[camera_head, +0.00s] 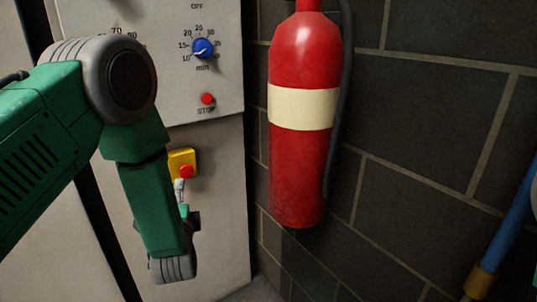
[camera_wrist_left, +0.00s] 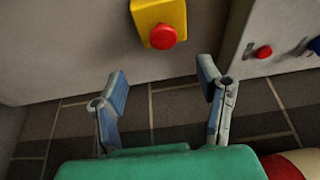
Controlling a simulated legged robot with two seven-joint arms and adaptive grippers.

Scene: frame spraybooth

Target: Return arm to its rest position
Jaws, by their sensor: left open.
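My left arm, green with grey joints, comes in from the left in the head view and hangs bent in front of the control cabinet (camera_head: 215,170). My left gripper (camera_wrist_left: 163,76) is open and empty in the wrist view, its two blue-grey fingers spread apart. In the head view the gripper (camera_head: 188,205) is mostly hidden behind my forearm. A yellow box with a red button (camera_head: 183,166) is on the cabinet front; it also shows just beyond the fingers in the wrist view (camera_wrist_left: 160,22), apart from them. My right gripper is not in view.
A red fire extinguisher (camera_head: 303,165) with a cream band hangs on the dark tiled wall (camera_head: 420,120), right of the cabinet. A blue dial (camera_head: 203,48) and a red stop button (camera_head: 208,99) sit on the cabinet panel. A blue pipe (camera_head: 508,230) stands at the right edge.

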